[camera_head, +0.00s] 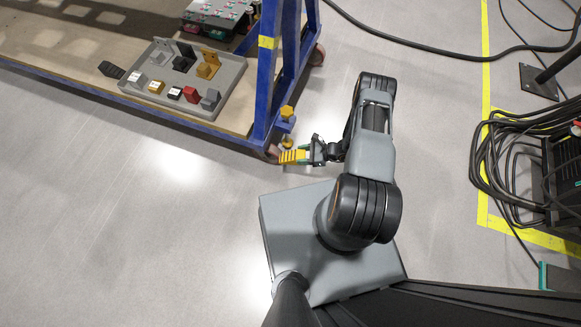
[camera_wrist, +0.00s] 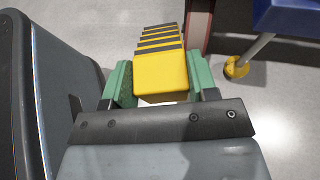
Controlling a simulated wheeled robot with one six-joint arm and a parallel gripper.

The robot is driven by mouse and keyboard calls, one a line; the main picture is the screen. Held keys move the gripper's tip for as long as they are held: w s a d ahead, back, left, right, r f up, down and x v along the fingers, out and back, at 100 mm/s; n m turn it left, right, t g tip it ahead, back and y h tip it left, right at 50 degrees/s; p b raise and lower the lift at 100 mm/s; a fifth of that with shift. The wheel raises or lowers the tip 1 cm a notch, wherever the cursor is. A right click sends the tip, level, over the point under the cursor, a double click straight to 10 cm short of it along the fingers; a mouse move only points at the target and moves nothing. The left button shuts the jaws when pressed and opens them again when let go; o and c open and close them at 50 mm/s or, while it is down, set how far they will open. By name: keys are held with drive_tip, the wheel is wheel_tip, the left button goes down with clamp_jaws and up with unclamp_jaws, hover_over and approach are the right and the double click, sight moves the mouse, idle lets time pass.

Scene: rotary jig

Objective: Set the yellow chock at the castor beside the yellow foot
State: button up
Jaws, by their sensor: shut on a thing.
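The yellow chock (camera_head: 292,157) has black stripes and is held in my gripper (camera_head: 309,154), just above or at the floor beside the frame's near corner. In the wrist view the chock (camera_wrist: 161,74) sits between the green pads of my gripper (camera_wrist: 160,88), its striped side pointing away. A dark reddish castor (camera_wrist: 198,25) stands just right of the chock's far end; a gap or touch is hard to tell. The castor (camera_head: 273,152) is partly hidden in the head view. The yellow foot (camera_head: 288,143) is under a blue bracket, and also shows in the wrist view (camera_wrist: 236,68).
The blue frame (camera_head: 262,95) carries a wooden deck with a grey tray (camera_head: 232,72) of several coloured blocks. Another castor (camera_head: 317,55) is farther back. Coiled black cables (camera_head: 495,160) lie at right.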

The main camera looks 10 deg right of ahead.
drive_tip(key=d+f+m+t+b, duration=0.1)
drive_tip(key=f+b, duration=0.2)
drive_tip(key=f, duration=0.2)
drive_tip(key=w+f+m+t+h+b, duration=0.1)
drive_tip(key=f+b, duration=0.3)
drive_tip(key=f, duration=0.2)
drive_tip(key=d+f+m+t+b, duration=0.1)
drive_tip(key=f+b, duration=0.3)
drive_tip(key=f, duration=0.1)
drive_tip(key=shift+w+d+f+h, duration=0.2)
drive_tip(key=shift+d+f+h, duration=0.1)
drive_tip(key=shift+d+h, duration=0.1)
drive_tip(key=w+a, duration=0.1)
drive_tip(key=w+a+p, duration=0.1)
drive_tip(key=a, duration=0.1)
drive_tip(key=shift+a+r, duration=0.1)
drive_tip(key=shift+a, duration=0.1)
drive_tip(key=shift+w+a+f, duration=0.1)
drive_tip(key=shift+w+f, duration=0.05)
drive_tip(key=shift+f, duration=0.35)
drive_tip(key=shift+d+f+t+b, duration=0.2)
drive_tip(key=shift+f+t+b, duration=0.05)
drive_tip(key=shift+t+b, duration=0.1)
drive_tip(key=shift+a, duration=0.1)
drive_tip(key=shift+a, duration=0.1)
